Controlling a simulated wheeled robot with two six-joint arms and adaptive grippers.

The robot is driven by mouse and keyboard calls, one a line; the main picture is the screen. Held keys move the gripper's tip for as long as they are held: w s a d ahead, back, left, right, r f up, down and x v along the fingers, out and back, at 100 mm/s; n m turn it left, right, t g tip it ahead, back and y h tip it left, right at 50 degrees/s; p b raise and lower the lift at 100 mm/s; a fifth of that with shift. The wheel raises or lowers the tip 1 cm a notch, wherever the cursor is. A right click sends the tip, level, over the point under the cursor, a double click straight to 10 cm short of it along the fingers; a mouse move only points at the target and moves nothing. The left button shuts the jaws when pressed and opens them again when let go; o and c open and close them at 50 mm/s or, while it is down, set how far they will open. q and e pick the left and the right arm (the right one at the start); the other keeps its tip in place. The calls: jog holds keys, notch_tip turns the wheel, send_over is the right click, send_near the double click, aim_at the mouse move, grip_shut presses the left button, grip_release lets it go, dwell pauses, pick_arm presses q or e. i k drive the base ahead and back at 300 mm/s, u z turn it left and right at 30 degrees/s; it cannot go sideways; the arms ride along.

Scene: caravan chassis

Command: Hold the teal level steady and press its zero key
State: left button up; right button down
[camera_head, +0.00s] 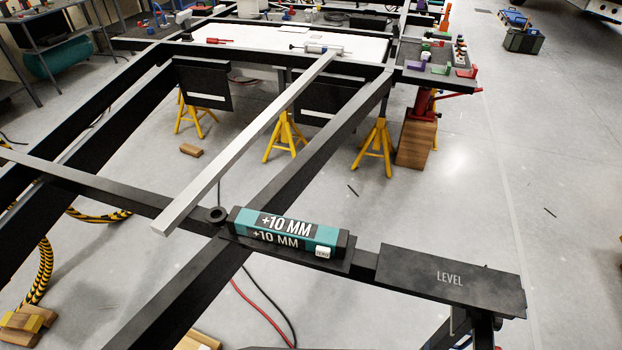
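The teal level (330,234) lies along a dark plate on the near cross beam, in the middle of the head view. It has black ends, and its top and front faces both read "+10 MM". A small white key (322,252) sits on its front near the right end; its lettering is too small to read surely. To its right is a black plate marked "LEVEL" (449,279), with its top bare. Neither of my grippers can be made out in this view, and nothing is seen touching the level.
A long pale bar (250,138) slants across the black chassis frame (313,165) and ends left of the level. Yellow stands (376,150) are below. Small tools lie on the far right tray (425,77).

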aim_at(321, 251)
jog(key=z, duration=0.95)
jog(key=k, duration=0.85)
jog(key=u, duration=0.55)
